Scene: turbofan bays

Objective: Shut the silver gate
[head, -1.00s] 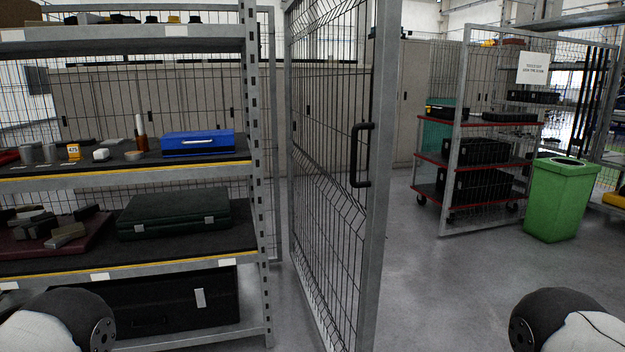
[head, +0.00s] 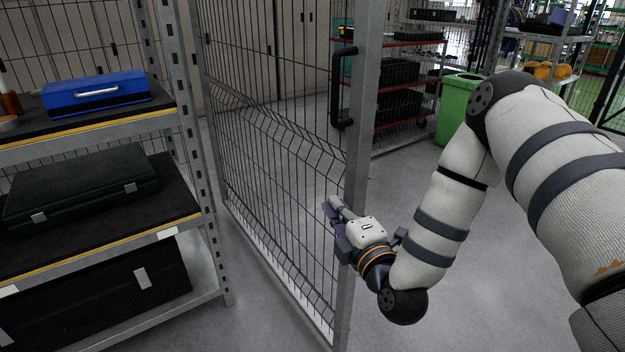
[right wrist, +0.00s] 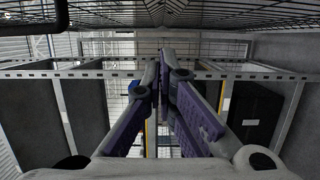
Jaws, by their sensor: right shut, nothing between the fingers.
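The silver gate is a grey metal frame with dark wire mesh (head: 275,140). It stands swung open at an angle, its free edge post towards me. A black bar handle (head: 338,88) is on the gate near that post; a dark bar also shows at the top left of the right wrist view. My right gripper (head: 335,208) is shut and empty. It overlaps the lower part of the edge post, its fingers pointing left across the mesh; I cannot tell whether it touches. Its purple-padded fingers (right wrist: 165,100) show close together in the right wrist view. My left gripper is out of view.
A metal shelf rack with a blue case (head: 97,93) and dark green case (head: 80,190) stands left of the gate. A green bin (head: 458,108) and a red-edged cart (head: 412,118) stand behind it to the right. Grey floor is clear below the gate.

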